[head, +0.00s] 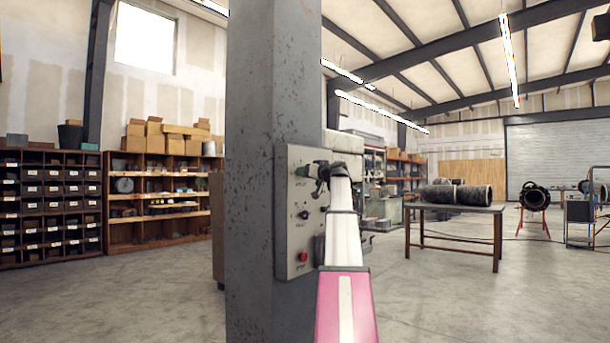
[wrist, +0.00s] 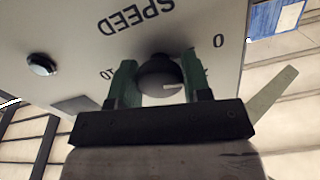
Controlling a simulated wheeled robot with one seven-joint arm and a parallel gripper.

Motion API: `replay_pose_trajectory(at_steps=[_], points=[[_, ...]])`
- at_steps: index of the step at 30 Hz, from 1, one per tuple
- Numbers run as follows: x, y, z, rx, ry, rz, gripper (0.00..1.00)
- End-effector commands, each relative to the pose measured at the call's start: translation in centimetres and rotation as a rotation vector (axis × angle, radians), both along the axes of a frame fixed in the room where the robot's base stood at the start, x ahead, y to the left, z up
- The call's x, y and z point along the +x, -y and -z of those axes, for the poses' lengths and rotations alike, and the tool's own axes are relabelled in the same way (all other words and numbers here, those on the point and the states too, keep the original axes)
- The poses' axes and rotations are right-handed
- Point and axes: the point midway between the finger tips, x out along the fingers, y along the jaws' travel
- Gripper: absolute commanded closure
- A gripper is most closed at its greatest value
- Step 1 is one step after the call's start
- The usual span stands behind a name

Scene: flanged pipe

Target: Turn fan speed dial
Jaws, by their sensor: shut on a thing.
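The fan speed dial (wrist: 160,76) is a round dark knob with a white pointer line, on a light panel marked "SPEED", with "0" and "10" on either side; the picture is upside down in the wrist view. My gripper (wrist: 160,80) has its two green fingers on either side of the knob and is shut on it. In the head view, my gripper (head: 318,172) is at the upper part of the grey control panel (head: 290,230); the knob there is hidden behind it.
The panel is mounted on a thick grey steel column (head: 262,110). Below the gripper are a black selector knob (head: 304,215) and a red button (head: 303,256). A table (head: 455,209) with a dark pipe (head: 456,195) stands at right. Open floor lies between.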

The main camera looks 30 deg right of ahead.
Motion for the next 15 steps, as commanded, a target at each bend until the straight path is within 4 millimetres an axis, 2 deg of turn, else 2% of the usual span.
replay_pose_trajectory(at_steps=[6, 15], points=[[-0.08, -0.05, 0.18, -0.113, 0.043, -0.002, 0.79], [-0.09, -0.05, 0.19, -0.185, 0.074, -0.002, 0.79]])
